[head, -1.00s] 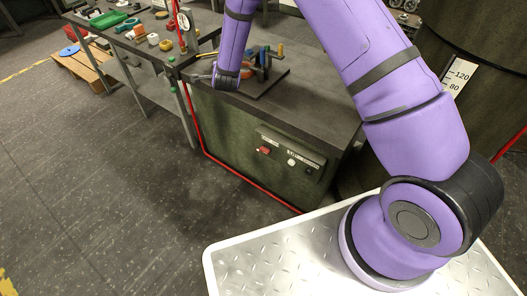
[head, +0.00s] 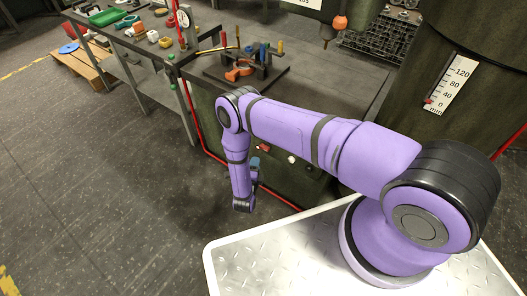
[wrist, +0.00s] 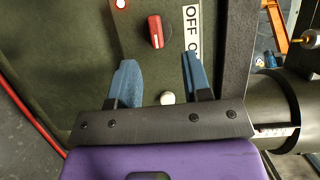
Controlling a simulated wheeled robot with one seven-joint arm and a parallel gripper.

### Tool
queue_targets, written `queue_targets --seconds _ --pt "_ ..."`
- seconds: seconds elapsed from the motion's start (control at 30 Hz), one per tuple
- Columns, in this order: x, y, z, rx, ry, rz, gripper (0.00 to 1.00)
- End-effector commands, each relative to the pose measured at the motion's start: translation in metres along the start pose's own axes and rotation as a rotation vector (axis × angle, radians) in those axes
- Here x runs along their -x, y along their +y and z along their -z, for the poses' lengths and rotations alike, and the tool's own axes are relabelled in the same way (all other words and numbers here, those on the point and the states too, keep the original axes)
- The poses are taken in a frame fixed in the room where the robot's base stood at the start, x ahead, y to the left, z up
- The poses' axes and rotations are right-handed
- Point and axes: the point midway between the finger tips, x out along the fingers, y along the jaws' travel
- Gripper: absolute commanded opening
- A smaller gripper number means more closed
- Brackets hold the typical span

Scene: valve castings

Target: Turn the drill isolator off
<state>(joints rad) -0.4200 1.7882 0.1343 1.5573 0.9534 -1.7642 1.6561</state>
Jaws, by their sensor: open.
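The drill isolator is a red rotary handle (wrist: 156,31) on a dark green panel, near the top of the wrist view. Its long axis runs roughly up and down in that picture. A white label (wrist: 191,14) beside it reads OFF, with more lettering partly cut by a finger. In the head view a bit of red handle (head: 262,148) shows on the cabinet front, just beyond my arm. My gripper (wrist: 158,62) is open and empty, its two blue fingers pointing toward the handle, which lies ahead of the tips, apart from them. In the head view my gripper (head: 254,165) is partly hidden.
A white round button (wrist: 167,98) shows between the fingers; another white light (wrist: 120,3) is at the top. The cabinet top (head: 330,85) carries a fixture with clamps (head: 250,62). A scaled dark column (head: 485,80) stands right.

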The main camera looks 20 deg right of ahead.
Motion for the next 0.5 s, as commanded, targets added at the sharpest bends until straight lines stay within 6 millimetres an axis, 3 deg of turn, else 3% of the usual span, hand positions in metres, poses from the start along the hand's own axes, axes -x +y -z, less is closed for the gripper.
queue_targets --seconds 0.1,0.23,0.5 --pt "0.01 0.011 0.011 -0.003 0.006 0.025 0.45" --pt "0.009 0.014 0.015 -0.005 0.009 0.035 0.45" --pt "-0.03 0.012 0.015 -0.007 0.01 0.036 0.45"
